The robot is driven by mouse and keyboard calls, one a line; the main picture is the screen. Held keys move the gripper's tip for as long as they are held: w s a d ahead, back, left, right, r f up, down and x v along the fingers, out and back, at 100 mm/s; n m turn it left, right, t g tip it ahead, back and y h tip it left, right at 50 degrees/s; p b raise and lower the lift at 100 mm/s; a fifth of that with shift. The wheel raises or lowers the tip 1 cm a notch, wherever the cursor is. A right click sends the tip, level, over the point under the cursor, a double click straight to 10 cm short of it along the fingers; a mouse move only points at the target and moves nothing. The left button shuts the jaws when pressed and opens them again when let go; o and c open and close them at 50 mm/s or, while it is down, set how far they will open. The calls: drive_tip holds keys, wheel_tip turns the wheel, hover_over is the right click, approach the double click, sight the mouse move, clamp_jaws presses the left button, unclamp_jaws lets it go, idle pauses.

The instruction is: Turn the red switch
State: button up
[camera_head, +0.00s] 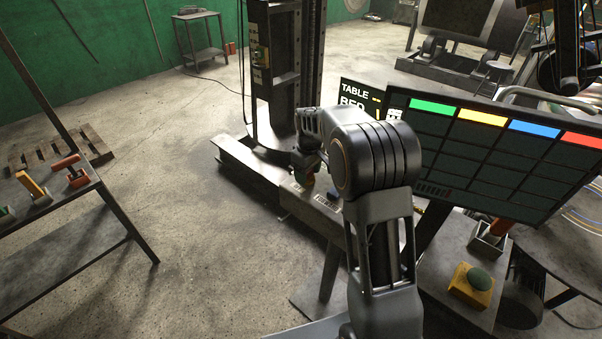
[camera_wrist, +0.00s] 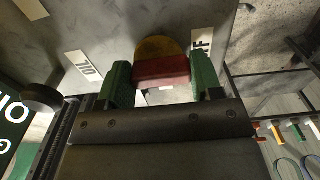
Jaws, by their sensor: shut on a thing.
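In the wrist view, the red switch (camera_wrist: 161,71) is a red bar in front of a round yellow base (camera_wrist: 160,47) on a grey panel. My gripper (camera_wrist: 161,80) has one green finger on each side of the red bar and is shut on it. Part of the switch is hidden behind the gripper body. In the head view, my arm reaches to a low grey bench in the middle, and its wrist hides most of the switch and the fingers.
A white label (camera_wrist: 202,44) lies beside the switch and another (camera_wrist: 84,65) to the left. A display board (camera_head: 490,150) stands close right of my arm. A yellow box with a green button (camera_head: 472,287) is at lower right. Levers stand on the left table (camera_head: 85,195). Floor between is clear.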

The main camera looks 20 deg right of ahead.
drive_tip(key=shift+s+a+f, duration=0.1)
drive_tip(key=shift+a, duration=0.1)
drive_tip(key=o, duration=0.7)
drive_tip(key=shift+s+a, duration=0.1)
drive_tip(key=shift+o, duration=1.1)
drive_tip(key=shift+w+r, duration=0.2)
drive_tip(key=shift+r, duration=0.4)
wheel_tip(320, 180, up, 13)
drive_tip(key=shift+s+b, duration=0.15)
drive_tip(key=shift+b, duration=0.15)
